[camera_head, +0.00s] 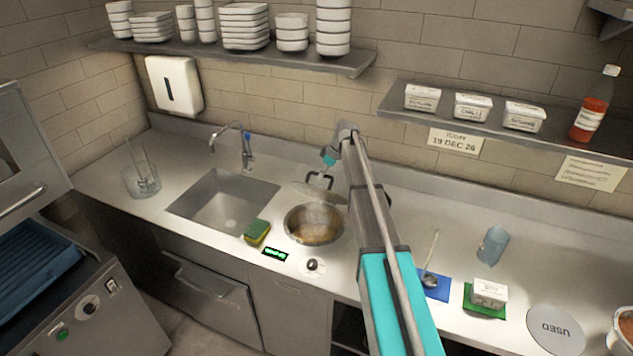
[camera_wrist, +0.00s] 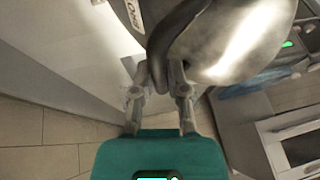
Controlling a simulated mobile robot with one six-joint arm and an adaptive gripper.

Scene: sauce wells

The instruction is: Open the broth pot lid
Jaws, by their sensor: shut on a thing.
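The broth pot (camera_head: 314,238) is a round well in the steel counter, and its brown, steaming broth shows. The grey metal lid (camera_head: 322,194) is at the back of the well, off most of the opening and tilted. Whether its rear edge touches the counter is unclear. The lid's dark loop handle (camera_head: 318,178) faces up toward my gripper. In the wrist view, my gripper (camera_wrist: 160,78) is shut on the handle (camera_wrist: 158,55), with the shiny lid (camera_wrist: 240,40) beyond it. My arm hides the area right of the lid.
A sink (camera_head: 222,200) and tap (camera_head: 246,150) lie left of the pot. A sponge (camera_head: 257,232) sits at its front left, near a knob (camera_head: 312,267). A ladle (camera_head: 430,275), a cup (camera_head: 493,245) and a small tub (camera_head: 489,292) stand right. A shelf (camera_head: 480,125) overhangs the back.

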